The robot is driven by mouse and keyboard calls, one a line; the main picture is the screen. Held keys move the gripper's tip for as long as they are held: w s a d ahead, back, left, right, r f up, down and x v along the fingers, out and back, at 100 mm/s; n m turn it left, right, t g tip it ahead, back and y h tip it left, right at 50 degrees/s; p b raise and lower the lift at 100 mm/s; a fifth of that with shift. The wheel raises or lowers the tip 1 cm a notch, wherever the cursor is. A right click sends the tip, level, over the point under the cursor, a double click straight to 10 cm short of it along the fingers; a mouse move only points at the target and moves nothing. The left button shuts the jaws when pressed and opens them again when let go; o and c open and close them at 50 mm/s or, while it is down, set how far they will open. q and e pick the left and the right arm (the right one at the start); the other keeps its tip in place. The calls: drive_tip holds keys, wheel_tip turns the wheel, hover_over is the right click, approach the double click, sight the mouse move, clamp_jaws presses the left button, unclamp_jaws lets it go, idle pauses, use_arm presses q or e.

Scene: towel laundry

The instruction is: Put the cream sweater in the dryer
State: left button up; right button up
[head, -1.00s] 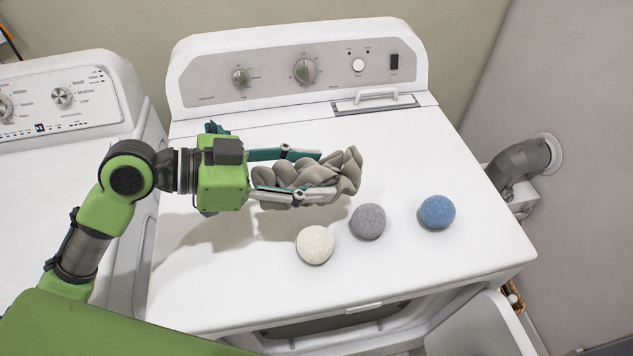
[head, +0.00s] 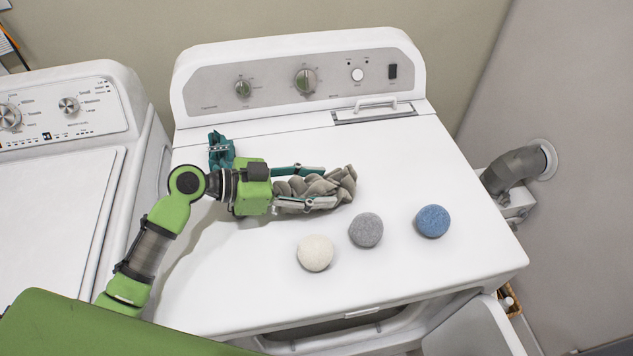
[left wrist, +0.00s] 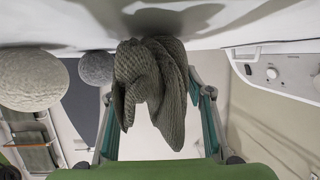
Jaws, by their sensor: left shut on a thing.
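My left gripper (head: 305,187) is shut on a bundled, ribbed grey-beige knit, the cream sweater (head: 345,183), above the dryer top. The sweater bulges past the fingertips. In the left wrist view the sweater (left wrist: 155,80) fills the space between the fingers, close to the dryer top; I cannot tell whether it touches. The white dryer (head: 420,165) stands in front of me. Its front door (head: 475,335) hangs open at the lower right, and a dark opening shows under the top's front edge. Most of the inside is hidden. My right gripper is not in view.
A cream ball (head: 315,253), a grey ball (head: 366,230) and a blue ball (head: 433,221) lie on the dryer top. A washer (head: 50,200) stands left. A vent pipe (head: 513,170) is at the right.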

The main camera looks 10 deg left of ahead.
use_arm(q)
drive_tip(key=o, duration=1.2)
drive_tip(key=shift+f, duration=0.2)
drive_tip(key=o, duration=0.4)
drive_tip(key=shift+r, duration=0.1)
